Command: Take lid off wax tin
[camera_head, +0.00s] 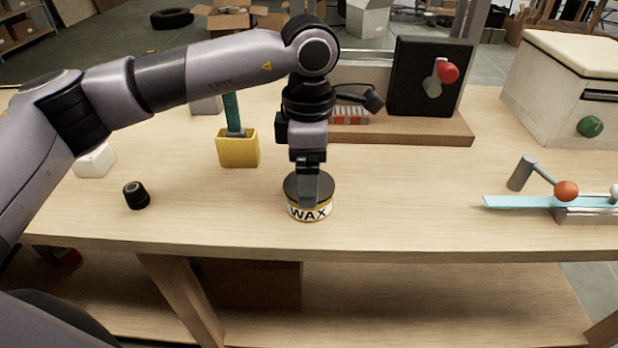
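The wax tin (309,212) stands upright near the front edge of the wooden table. It is a short round tin with a yellow and white band reading WAX. Its dark round lid (322,186) is on top. My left gripper (309,196) points straight down at the lid from above, and its fingers hide part of the lid. The fingers reach the lid's height, but I cannot tell whether they are closed on it or apart. My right gripper is not in view.
A yellow holder (238,150) with a teal-handled tool stands behind left. A black cap (136,195) and a white block (95,160) lie further left. A black panel with a red knob (447,72) stands behind right. A blue strip (517,202) lies right. The table between is clear.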

